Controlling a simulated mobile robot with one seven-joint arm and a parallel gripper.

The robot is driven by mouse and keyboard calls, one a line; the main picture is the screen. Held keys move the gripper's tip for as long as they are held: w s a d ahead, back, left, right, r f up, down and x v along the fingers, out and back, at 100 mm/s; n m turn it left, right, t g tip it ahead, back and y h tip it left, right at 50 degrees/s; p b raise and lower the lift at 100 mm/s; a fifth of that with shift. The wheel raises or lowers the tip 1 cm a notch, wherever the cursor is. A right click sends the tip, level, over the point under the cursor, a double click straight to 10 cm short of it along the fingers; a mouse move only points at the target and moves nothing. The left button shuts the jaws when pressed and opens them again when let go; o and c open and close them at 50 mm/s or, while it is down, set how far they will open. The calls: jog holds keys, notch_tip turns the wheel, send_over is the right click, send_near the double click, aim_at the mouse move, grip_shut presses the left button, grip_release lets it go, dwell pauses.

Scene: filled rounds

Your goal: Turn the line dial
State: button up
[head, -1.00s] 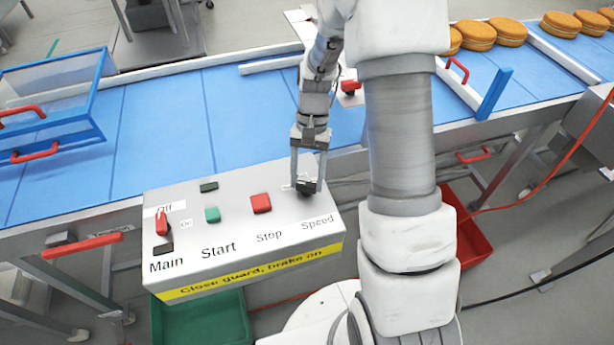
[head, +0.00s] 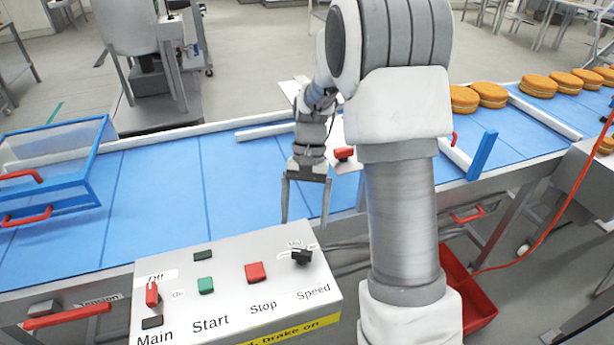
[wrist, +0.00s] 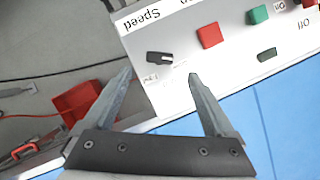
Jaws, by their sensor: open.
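The line dial is a black knob (head: 301,256) above the word Speed, at the right end of the grey control box (head: 225,262). It also shows in the wrist view (wrist: 160,58), in front of and between the fingertips. My gripper (head: 305,222) is open and empty, raised above and behind the knob, with its fingers apart from it. The wrist view shows both fingers of my gripper (wrist: 160,75) spread wide. A small printed scale lies beside the knob, too small to read.
The box also carries a red Main switch (head: 152,294), a green Start button (head: 205,285) and a red Stop button (head: 255,272). A blue conveyor (head: 160,190) runs behind it. A blue-framed clear guard (head: 55,165) stands at the left. Filled rounds (head: 490,94) sit at the far right.

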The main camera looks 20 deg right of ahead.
jog(key=v, duration=0.9)
jog(key=shift+r, duration=0.35)
jog(key=shift+w, duration=0.1)
jog(key=s+a+r+n+t+h, duration=0.15)
jog(key=s+r+t, duration=0.25)
jog(key=s+r, duration=0.4)
jog(key=s+a+n+t, duration=0.2)
jog(key=s+n+t, duration=0.2)
jog(key=s, duration=0.8)
jog(key=shift+a+r+t+h, duration=0.2)
jog(key=shift+a+t+h, duration=0.15)
jog(key=shift+t, duration=0.35)
jog(key=shift+s, duration=0.1)
